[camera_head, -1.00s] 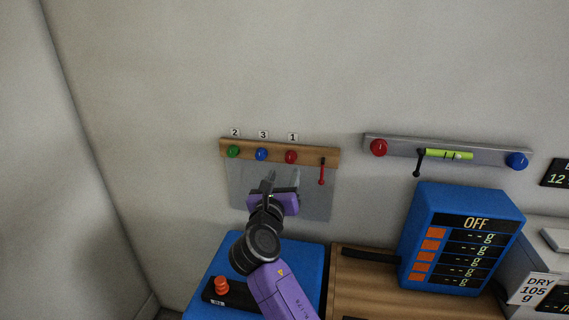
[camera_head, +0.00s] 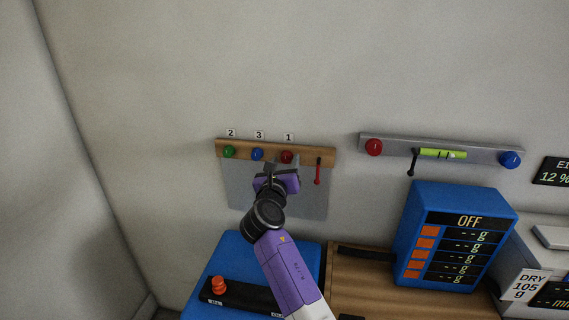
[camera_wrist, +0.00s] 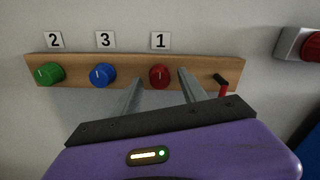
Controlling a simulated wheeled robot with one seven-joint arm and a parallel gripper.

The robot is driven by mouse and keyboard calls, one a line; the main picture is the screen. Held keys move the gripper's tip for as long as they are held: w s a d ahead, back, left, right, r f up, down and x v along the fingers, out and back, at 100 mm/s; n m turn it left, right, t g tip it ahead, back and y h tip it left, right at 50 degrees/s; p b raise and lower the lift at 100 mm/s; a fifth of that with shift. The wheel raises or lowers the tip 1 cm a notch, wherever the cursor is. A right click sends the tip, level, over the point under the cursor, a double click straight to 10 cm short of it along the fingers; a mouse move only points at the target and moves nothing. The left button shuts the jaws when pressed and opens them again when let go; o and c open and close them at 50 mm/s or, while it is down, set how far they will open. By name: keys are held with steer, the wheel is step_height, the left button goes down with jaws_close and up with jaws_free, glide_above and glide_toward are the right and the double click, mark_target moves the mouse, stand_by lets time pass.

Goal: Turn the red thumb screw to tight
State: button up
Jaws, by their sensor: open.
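A red knob (camera_head: 287,156) under label 1 sits on a wooden rail (camera_head: 225,143) on the wall. It also shows in the wrist view (camera_wrist: 159,76), with a pale mark on its face near the top. My gripper (camera_wrist: 160,80) is open, its fingers pointing at this knob, one to the left and one to the right in the picture. I cannot tell whether they touch it or are short of it. In the head view my gripper (camera_head: 283,166) covers the knob's lower edge. A second red knob (camera_head: 374,147) is at the left end of a grey bar.
A blue knob (camera_wrist: 102,75) and a green knob (camera_wrist: 48,74) are left of the red one. A lever with a red handle (camera_head: 317,172) hangs close on the right. The grey bar (camera_head: 470,152) holds a spirit level. A blue display box (camera_head: 455,240) stands below.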

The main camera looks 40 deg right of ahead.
jaws_close()
